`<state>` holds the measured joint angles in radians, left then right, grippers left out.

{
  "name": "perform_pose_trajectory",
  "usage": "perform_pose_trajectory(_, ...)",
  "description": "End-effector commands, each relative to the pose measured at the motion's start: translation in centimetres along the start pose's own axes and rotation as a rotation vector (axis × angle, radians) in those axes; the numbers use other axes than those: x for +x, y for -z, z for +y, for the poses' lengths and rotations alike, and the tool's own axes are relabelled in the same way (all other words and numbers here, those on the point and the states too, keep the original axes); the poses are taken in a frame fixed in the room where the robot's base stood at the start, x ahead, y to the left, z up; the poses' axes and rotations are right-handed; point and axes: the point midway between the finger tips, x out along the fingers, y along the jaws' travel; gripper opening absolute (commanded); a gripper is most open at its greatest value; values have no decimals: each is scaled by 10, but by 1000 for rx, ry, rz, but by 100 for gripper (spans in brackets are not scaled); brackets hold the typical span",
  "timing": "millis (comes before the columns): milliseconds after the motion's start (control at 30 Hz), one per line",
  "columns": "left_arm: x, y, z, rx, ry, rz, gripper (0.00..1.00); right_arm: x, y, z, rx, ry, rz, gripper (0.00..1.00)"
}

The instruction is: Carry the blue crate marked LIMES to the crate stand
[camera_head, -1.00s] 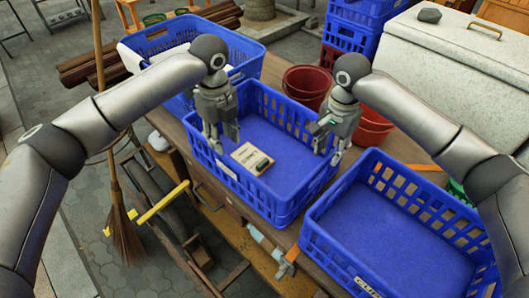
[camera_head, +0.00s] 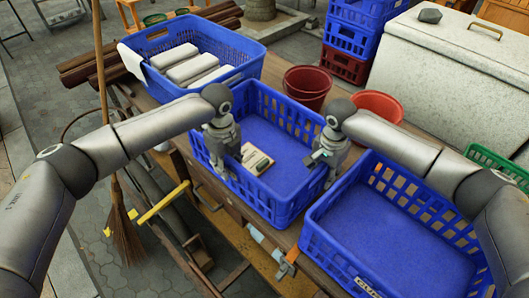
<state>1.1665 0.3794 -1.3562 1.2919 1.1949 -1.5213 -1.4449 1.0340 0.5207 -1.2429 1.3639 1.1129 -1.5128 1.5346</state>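Several blue crates are in view, and I cannot read LIMES on any. The middle crate (camera_head: 282,143) stands on the wooden table with a beige card and a small dark item (camera_head: 257,160) inside. My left gripper (camera_head: 228,172) points down at its near-left wall, fingers apart. My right gripper (camera_head: 322,170) points down by its right wall, fingers apart. Whether either touches the crate, I cannot tell. The right crate (camera_head: 370,287) has partly cut-off white lettering on its near wall and looks empty. I cannot pick out the crate stand.
A back-left blue crate (camera_head: 243,45) holds white blocks (camera_head: 190,66). Dark red (camera_head: 307,85) and orange-red (camera_head: 378,105) buckets stand behind the middle crate. A white chest (camera_head: 440,70) and stacked blue crates (camera_head: 350,38) are farther back.

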Motion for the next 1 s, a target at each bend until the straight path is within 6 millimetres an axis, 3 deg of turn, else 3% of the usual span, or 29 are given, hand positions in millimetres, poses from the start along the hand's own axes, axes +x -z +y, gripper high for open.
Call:
perform_pose_trajectory(133,0,0,0,0,0,0,34,0,0,0,0,0,0,34)
perform_pose_trajectory(400,0,0,0,0,0,0,0,0,0,0,0,0,0,0)
perform_pose_trajectory(1000,0,0,0,0,0,0,0,-1,0,0,1,0,0,0)
